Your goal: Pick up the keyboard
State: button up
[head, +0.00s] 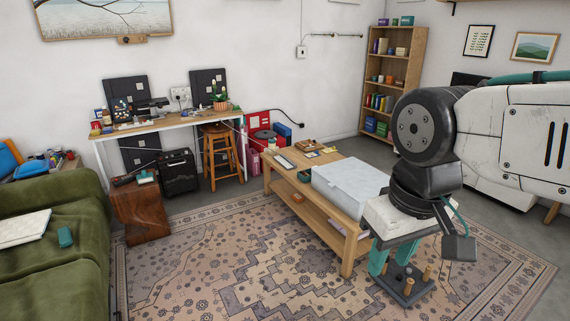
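I cannot make out a keyboard for certain. A small flat light piece with a dark edge (286,162) lies at the far left end of the wooden coffee table (349,251); it is too small to tell whether it is a keyboard. A flat white slab (25,228) lies on the green sofa (70,270) at the left, also unclear. My gripper (392,263) hangs at the lower right, in front of the coffee table's near end.
A large pale box (350,184) covers much of the coffee table. A cluttered desk (165,122), a stool (219,150) and a bookcase (392,70) stand behind. The patterned rug is mostly clear.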

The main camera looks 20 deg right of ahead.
aim_at(281, 159)
jog(key=u, duration=0.2)
jog(key=i, duration=5.65)
jog(key=z, duration=2.25)
